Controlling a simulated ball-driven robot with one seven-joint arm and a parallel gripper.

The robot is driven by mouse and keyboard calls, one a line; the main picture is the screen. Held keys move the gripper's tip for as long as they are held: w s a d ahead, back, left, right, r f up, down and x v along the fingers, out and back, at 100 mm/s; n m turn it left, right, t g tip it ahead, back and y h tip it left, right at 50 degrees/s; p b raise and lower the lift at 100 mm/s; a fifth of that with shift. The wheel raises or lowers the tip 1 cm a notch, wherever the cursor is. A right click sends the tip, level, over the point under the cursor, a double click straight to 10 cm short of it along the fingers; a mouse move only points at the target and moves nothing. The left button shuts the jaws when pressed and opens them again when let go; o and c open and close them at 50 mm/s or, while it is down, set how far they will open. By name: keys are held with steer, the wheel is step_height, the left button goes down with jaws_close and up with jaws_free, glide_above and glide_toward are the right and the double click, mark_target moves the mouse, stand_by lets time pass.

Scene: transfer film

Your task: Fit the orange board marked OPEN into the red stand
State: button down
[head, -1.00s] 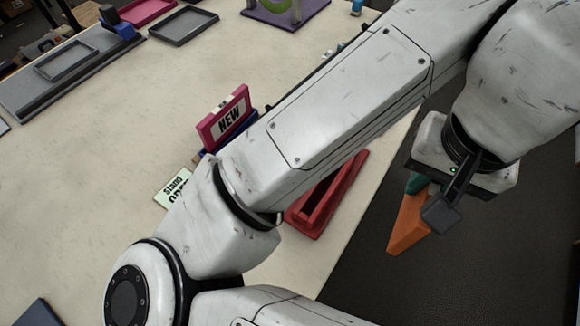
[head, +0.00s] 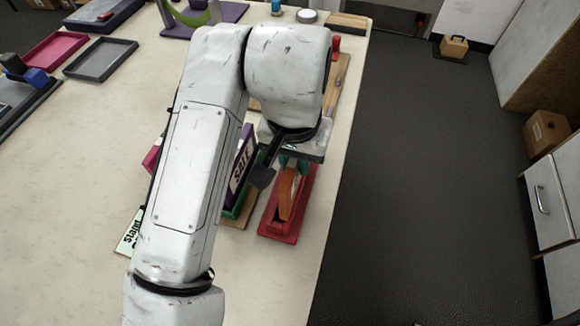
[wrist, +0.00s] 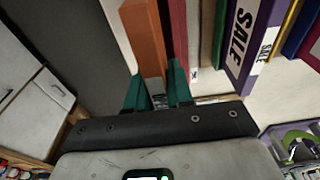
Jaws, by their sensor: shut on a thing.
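The orange board (head: 287,196) is held by my gripper (head: 294,163), whose teal fingers are shut on its edge. In the head view the board overlaps the long slot of the red stand (head: 281,231) and looks roughly in line with it. In the wrist view the board (wrist: 145,38) runs up from between the teal fingers (wrist: 158,92), with the red stand (wrist: 178,35) showing along its right side. I cannot tell whether the board's lower edge is in the slot or above it. The OPEN marking is not visible.
A purple SALE board (head: 240,160) in a green stand is close left of the red stand. A pink board (head: 151,159) and a paper card (head: 129,236) are partly hidden by my arm. The table's right edge is close beside the red stand; dark floor (head: 430,200) lies beyond.

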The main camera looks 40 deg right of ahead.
steer(key=shift+w+a+f, duration=0.1)
steer(key=shift+w+f, duration=0.35)
steer(key=shift+f, duration=0.1)
steer(key=shift+w+f+p, duration=0.1)
steer(key=shift+f+p, duration=0.2)
steer(key=shift+f, duration=1.35)
steer(key=shift+f, duration=0.2)
steer(key=c, duration=1)
jaws_free()
steer(key=shift+r, duration=0.15)
step_height(320, 180, up, 12)
steer(key=a, duration=0.1)
steer(key=shift+s, duration=0.45)
steer(key=shift+a, duration=0.1)
